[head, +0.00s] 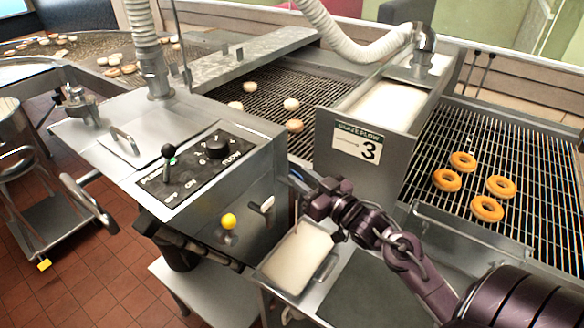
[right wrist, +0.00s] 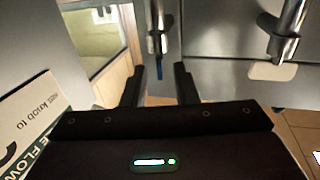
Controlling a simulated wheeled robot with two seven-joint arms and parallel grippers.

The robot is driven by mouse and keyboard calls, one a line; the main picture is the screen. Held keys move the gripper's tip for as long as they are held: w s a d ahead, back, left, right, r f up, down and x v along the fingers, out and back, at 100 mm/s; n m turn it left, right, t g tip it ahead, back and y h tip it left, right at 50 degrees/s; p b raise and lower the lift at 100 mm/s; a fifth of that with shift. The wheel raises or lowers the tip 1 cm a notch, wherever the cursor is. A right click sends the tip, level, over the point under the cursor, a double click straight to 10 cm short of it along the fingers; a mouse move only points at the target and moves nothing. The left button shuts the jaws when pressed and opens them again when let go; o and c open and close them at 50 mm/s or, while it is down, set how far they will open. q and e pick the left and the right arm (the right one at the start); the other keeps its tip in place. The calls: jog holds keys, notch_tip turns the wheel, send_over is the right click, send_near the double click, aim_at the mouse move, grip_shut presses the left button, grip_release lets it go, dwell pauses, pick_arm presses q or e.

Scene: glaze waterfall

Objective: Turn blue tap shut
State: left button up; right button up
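A bit of blue also shows in the head view (head: 297,173), beside the grey cabinet and largely hidden by my arm. My right gripper (head: 306,194) is open, its two dark fingers apart with no visible contact on the handle. My left gripper is out of view.
A second metal tap (right wrist: 283,38) stands to the right in the right wrist view. A tray of white glaze (head: 298,258) sits under my right gripper. The control panel (head: 198,168) with knobs is to the left. Doughnuts (head: 487,208) lie on the right rack.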

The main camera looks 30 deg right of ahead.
aim_at(293, 172)
jog(key=w, duration=0.2)
jog(key=shift+w+a, duration=0.2)
jog(key=shift+w, duration=0.2)
jog(key=shift+w+a+p, duration=0.1)
jog(key=shift+w+p, duration=0.2)
jog(key=shift+w, duration=0.1)
jog(key=shift+w+f, duration=0.1)
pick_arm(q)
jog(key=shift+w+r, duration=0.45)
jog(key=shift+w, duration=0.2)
pick_arm(e)
grip_shut()
